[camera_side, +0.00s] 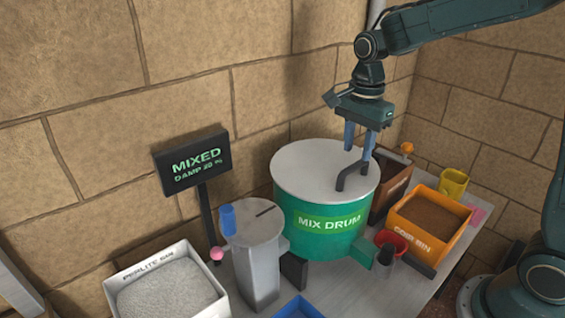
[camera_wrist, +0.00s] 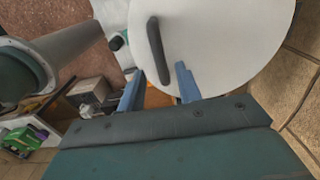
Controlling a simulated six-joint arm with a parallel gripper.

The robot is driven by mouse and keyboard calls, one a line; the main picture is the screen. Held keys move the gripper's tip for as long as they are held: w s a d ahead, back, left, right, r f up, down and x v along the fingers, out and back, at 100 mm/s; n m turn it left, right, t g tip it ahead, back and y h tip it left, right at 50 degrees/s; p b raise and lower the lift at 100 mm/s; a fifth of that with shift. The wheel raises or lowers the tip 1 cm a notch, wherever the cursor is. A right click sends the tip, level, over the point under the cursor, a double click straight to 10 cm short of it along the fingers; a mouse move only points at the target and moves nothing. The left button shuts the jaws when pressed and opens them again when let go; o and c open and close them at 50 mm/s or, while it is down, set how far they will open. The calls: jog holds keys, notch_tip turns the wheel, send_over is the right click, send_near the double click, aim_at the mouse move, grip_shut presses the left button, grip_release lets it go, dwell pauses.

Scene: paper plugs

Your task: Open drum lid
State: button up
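The green mix drum (camera_side: 312,232) stands on the table with its pale round lid (camera_side: 310,165) lying flat on top. A dark bent handle (camera_side: 347,177) rises from the lid near its right edge. In the wrist view the lid (camera_wrist: 215,35) fills the upper right and the handle (camera_wrist: 157,50) shows as a dark bar. My gripper (camera_side: 359,150) hangs above the right part of the lid, close to the handle. Its two blue fingers are apart, and in the wrist view the gripper (camera_wrist: 158,82) has nothing between its fingertips. The handle lies just beyond the fingertips.
A sign (camera_side: 192,160) reads MIXED, DAMP 20 %. A perlite bin (camera_side: 165,290) and a grey stand (camera_side: 258,260) with a blue cup (camera_side: 228,220) are left of the drum. An orange coir bin (camera_side: 430,222), red cup (camera_side: 390,243) and yellow container (camera_side: 453,184) are right.

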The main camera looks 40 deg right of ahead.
aim_at(355, 164)
jog(key=shift+f, duration=0.2)
dwell(0.3)
jog(key=shift+f, duration=2.35)
jog(key=shift+c, duration=0.2)
grip_shut()
